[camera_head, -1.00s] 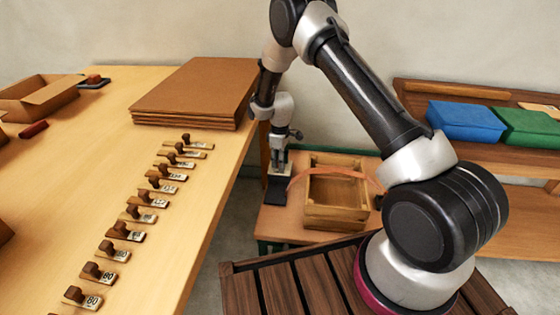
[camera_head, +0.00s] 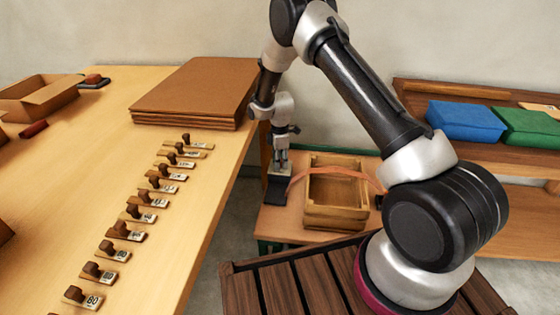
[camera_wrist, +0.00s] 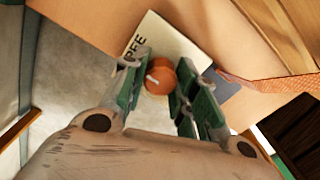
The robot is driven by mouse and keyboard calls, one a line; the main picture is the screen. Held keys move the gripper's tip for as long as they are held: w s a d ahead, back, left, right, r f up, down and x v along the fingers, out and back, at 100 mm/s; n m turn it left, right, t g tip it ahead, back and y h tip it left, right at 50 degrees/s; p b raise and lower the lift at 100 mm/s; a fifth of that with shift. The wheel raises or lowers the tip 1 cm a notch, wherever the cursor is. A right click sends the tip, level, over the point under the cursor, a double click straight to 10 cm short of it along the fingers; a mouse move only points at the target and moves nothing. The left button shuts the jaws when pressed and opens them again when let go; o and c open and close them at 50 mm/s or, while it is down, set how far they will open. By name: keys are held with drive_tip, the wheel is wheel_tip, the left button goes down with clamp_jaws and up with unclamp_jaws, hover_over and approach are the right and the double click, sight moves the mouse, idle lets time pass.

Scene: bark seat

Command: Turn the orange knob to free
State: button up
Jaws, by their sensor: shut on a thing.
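The orange knob (camera_wrist: 160,77) sits between the fingers of my gripper (camera_wrist: 158,85) in the wrist view. It is round, with a short white mark pointing left and slightly up in that view. My gripper is shut on it. A white label plate (camera_wrist: 172,45) with dark letters lies beside the knob; part of the word is cut off by a finger. In the head view my gripper (camera_head: 279,162) reaches down at the low bench, by a dark plate (camera_head: 278,190). The knob cannot be made out there.
A wooden crate (camera_head: 335,215) with an orange strap (camera_head: 335,170) stands right of my gripper. On the left, a table (camera_head: 50,190) holds a row of several stamps and a stack of brown boards (camera_head: 195,85). Blue (camera_head: 465,120) and green boxes stand on the shelf at right.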

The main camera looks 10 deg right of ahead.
idle(0.3)
drive_tip(key=o, duration=1)
drive_tip(key=shift+r, duration=0.1)
wheel_tip(320, 180, up, 12)
